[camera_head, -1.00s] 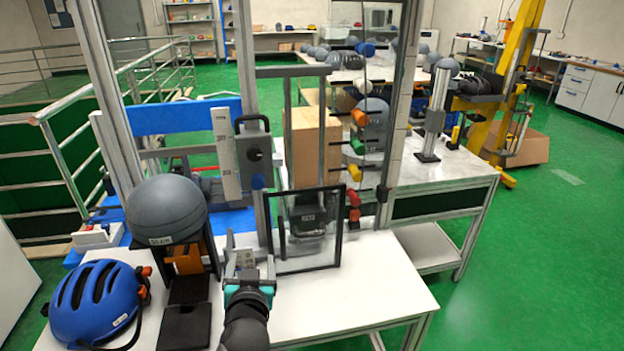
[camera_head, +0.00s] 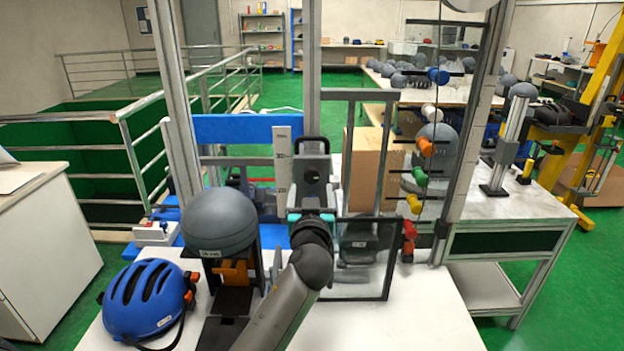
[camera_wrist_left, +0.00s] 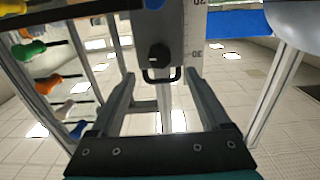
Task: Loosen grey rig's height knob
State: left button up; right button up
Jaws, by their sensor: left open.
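The grey rig's carriage (camera_head: 318,163) is a grey block with a black handle on top, beside a white height scale (camera_head: 283,160). Its dark round height knob (camera_head: 311,175) is on the front face. The knob (camera_wrist_left: 158,55) also shows in the left wrist view, above the black handle (camera_wrist_left: 162,77) there. My left gripper (camera_head: 311,192) is in front of the carriage, just below the knob in the head view. In the left wrist view its two fingers (camera_wrist_left: 160,78) are apart, with the knob beyond the gap between them. I see no contact. My right gripper is out of view.
A grey ball (camera_head: 219,222) sits on a stand left of my arm, with a blue helmet (camera_head: 146,298) in front. A clear framed panel (camera_head: 365,262) stands close to the right of my wrist. Coloured knobs (camera_head: 425,147) line a post further right.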

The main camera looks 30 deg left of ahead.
aim_at(312, 176)
pick_arm(q)
jog(key=shift+x, duration=3.1)
jog(key=shift+c, duration=0.2)
grip_shut()
